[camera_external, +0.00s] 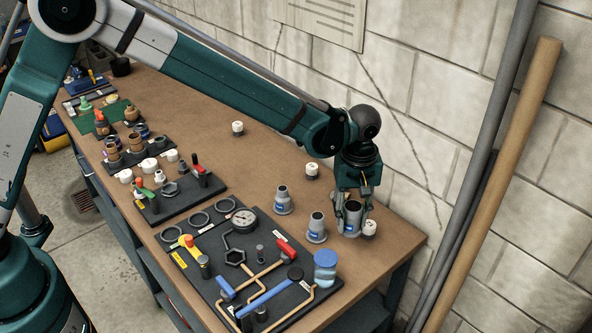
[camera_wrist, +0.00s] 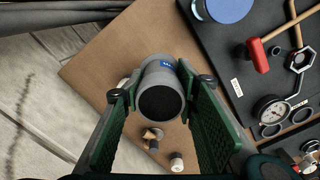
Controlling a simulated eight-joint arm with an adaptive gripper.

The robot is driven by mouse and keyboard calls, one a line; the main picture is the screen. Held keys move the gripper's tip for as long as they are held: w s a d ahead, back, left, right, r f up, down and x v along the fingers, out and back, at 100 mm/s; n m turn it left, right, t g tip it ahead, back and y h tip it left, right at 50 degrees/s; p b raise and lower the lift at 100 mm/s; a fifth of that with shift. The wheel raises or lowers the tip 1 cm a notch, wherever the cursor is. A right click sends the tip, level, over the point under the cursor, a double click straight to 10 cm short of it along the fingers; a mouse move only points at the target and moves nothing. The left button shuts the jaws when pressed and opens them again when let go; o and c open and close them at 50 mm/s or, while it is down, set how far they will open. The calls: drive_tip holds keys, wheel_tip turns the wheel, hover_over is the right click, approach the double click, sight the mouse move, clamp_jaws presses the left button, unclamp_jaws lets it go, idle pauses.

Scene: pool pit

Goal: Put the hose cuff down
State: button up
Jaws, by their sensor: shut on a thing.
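A grey hose cuff (camera_external: 352,221) with a blue label is between the fingers of my gripper (camera_external: 351,212) near the right end of the bench. My gripper is shut on it, one finger on each side. In the wrist view the cuff (camera_wrist: 163,72) shows its dark round opening facing the camera. It looks upright; whether its base touches the bench or hangs just above it, I cannot tell. Two similar grey cuffs stand to its left, a nearer one (camera_external: 316,229) and a farther one (camera_external: 284,202).
A white cap (camera_external: 370,228) stands close beside the held cuff, and another (camera_external: 312,169) stands behind it. A black tool board (camera_external: 215,262) with a blue-lidded jar (camera_external: 325,268) lies to the left and front. The block wall (camera_external: 400,130) is behind the bench.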

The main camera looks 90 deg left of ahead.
drive_tip(key=shift+w+d, duration=0.2)
drive_tip(key=shift+d, duration=0.75)
drive_tip(key=shift+w+d, duration=0.15)
drive_tip(key=shift+d, duration=0.8)
drive_tip(key=shift+f, duration=3.1)
drive_tip(key=shift+f, duration=1.9)
drive_tip(key=shift+f, duration=0.2)
drive_tip(key=o, duration=0.9)
